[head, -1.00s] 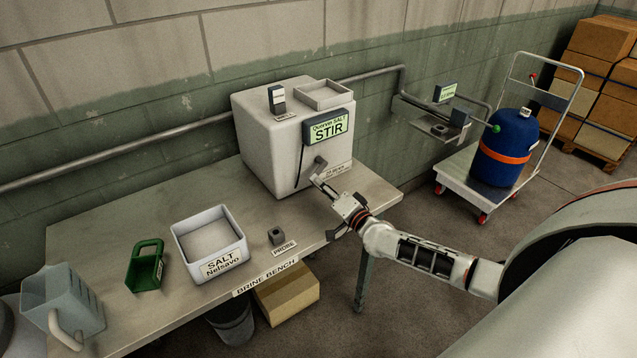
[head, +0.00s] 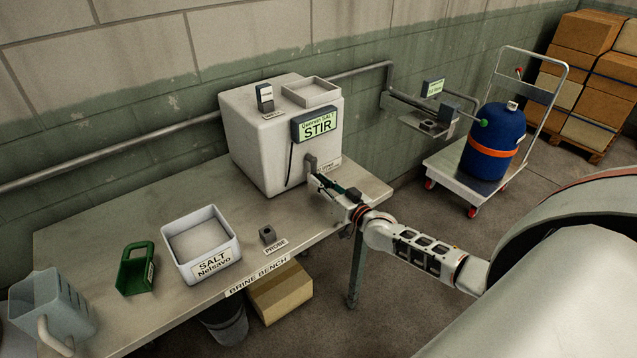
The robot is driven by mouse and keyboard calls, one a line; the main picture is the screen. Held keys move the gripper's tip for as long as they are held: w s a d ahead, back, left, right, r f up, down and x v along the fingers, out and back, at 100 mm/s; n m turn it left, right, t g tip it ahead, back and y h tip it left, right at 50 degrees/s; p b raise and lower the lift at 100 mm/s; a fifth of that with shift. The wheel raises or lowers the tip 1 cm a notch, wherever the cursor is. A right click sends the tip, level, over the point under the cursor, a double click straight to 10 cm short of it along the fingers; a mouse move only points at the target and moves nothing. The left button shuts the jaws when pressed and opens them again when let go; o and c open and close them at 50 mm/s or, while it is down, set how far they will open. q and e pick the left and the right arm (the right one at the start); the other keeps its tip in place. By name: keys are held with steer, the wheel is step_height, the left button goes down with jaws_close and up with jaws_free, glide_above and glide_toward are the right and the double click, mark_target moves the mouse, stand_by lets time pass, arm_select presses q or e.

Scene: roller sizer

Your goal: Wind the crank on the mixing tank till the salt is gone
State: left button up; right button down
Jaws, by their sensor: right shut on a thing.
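The mixing tank (head: 262,150) is a pale box on the bench, with a lit panel (head: 317,125) reading "SALT STIR". The crank (head: 311,163) sits low on its front face, its handle mostly hidden by my gripper. My right gripper (head: 322,181) is at the crank, shut on what appears to be its handle. The tank's inside does not show, so I cannot see the salt in it. My left gripper is out of view.
On the bench (head: 110,225) stand a white salt bin (head: 226,267), green scoop (head: 137,270), probe block (head: 267,234) and grey jug (head: 50,305). A trolley (head: 450,168) with a blue drum (head: 493,140) stands right. A cardboard box (head: 281,293) lies below the bench.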

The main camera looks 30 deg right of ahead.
steer(key=shift+d+n, duration=0.2)
steer(key=shift+n, duration=0.2)
steer(key=c, duration=1.9)
jaws_free()
steer(key=shift+s+f, duration=0.1)
steer(key=shift+s, duration=0.4)
steer(key=s, duration=0.7)
steer(key=s+d, duration=0.1)
steer(key=s, duration=0.3)
